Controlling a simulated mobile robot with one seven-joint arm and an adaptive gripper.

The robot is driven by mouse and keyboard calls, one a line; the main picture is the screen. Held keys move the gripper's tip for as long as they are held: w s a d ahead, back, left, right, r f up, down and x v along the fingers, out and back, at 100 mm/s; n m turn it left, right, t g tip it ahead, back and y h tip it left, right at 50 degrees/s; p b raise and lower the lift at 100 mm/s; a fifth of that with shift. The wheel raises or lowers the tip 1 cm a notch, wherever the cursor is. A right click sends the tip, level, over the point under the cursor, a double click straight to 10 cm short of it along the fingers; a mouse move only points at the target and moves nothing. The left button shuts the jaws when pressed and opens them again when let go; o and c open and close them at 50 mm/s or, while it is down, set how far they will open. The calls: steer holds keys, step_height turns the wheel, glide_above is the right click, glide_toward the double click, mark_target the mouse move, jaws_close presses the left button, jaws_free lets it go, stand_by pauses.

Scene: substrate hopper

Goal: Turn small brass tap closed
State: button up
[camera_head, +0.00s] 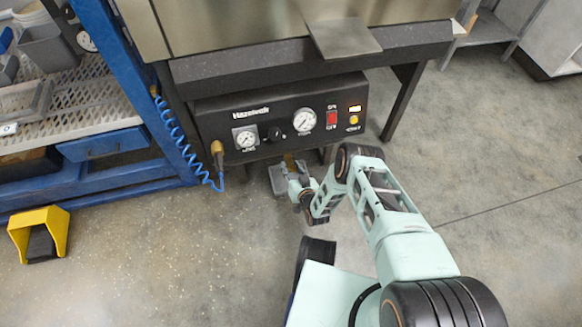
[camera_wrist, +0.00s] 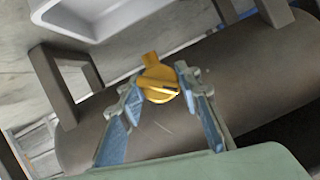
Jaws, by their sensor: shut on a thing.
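In the head view my gripper (camera_head: 298,184) is low under the black control panel, and the tap (camera_head: 289,160) is partly hidden there by the gripper. How far the tap is turned cannot be told clearly.
The black control panel (camera_head: 285,112) with gauges and a red switch hangs just above my gripper. A dark cylinder (camera_wrist: 110,135) lies behind the tap. A blue coiled hose (camera_head: 172,125) and a blue rack are on the left. A yellow pedal (camera_head: 58,222) stands on the floor.

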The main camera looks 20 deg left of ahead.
mark_target(291, 165)
steer(key=o, duration=1.1)
step_height(291, 165, up, 10)
stand_by(0.4)
